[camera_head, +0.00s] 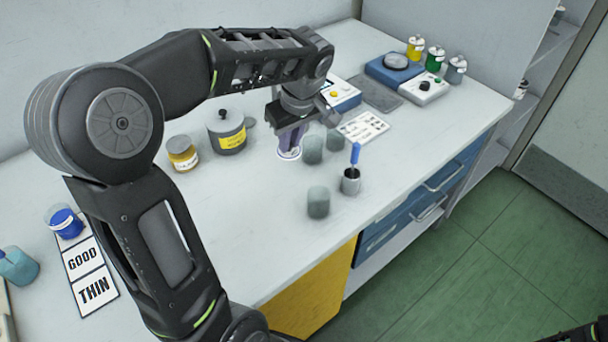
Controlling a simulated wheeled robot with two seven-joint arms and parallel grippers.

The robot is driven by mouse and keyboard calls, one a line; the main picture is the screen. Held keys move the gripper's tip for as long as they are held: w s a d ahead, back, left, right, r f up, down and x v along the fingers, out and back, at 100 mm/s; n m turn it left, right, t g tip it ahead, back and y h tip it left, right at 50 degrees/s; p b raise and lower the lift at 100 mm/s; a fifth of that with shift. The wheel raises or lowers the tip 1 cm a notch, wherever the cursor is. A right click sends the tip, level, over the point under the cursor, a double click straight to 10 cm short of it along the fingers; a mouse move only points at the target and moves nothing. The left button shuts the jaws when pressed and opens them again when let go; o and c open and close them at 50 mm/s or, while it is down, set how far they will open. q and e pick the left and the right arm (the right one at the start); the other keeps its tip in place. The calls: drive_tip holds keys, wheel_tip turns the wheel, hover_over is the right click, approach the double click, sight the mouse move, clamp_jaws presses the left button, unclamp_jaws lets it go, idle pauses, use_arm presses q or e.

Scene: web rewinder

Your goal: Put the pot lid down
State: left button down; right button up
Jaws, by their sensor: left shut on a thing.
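My left gripper (289,128) hangs over the white bench top, fingers pointing down. It is shut on a small purple thing with a white rim (289,154), at or just above the bench; the fingers hide much of it, so I cannot tell just what it is. To its left stands a grey pot (229,140) with a yellow label. A grey top with a dark knob (223,114), which looks like the pot lid, is on this pot. Of my right arm only a dark part shows at the bottom right corner; its gripper is out of the picture.
Several grey-green cups (318,202) and a dark cup with a blue-handled tool (351,182) stand right of the gripper. A yellow jar (182,154) is left of the pot. Cards reading GOOD and THIN (91,273) lie at left. A balance (394,67) stands behind. The front middle is clear.

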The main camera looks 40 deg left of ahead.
use_arm(q)
drive_tip(key=shift+s+a+r, duration=0.1)
drive_tip(key=shift+r, duration=0.05)
drive_tip(key=shift+s, duration=0.2)
drive_tip(key=shift+s+a, duration=0.1)
drive_tip(key=shift+a, duration=0.25)
drive_tip(key=m+p, duration=0.1)
drive_tip(key=p, duration=0.1)
drive_tip(key=d+m+t+p, duration=0.1)
drive_tip(key=m+p, duration=0.1)
drive_tip(key=p, duration=0.1)
drive_tip(key=shift+a+m, duration=0.1)
drive_tip(key=shift+m, duration=0.2)
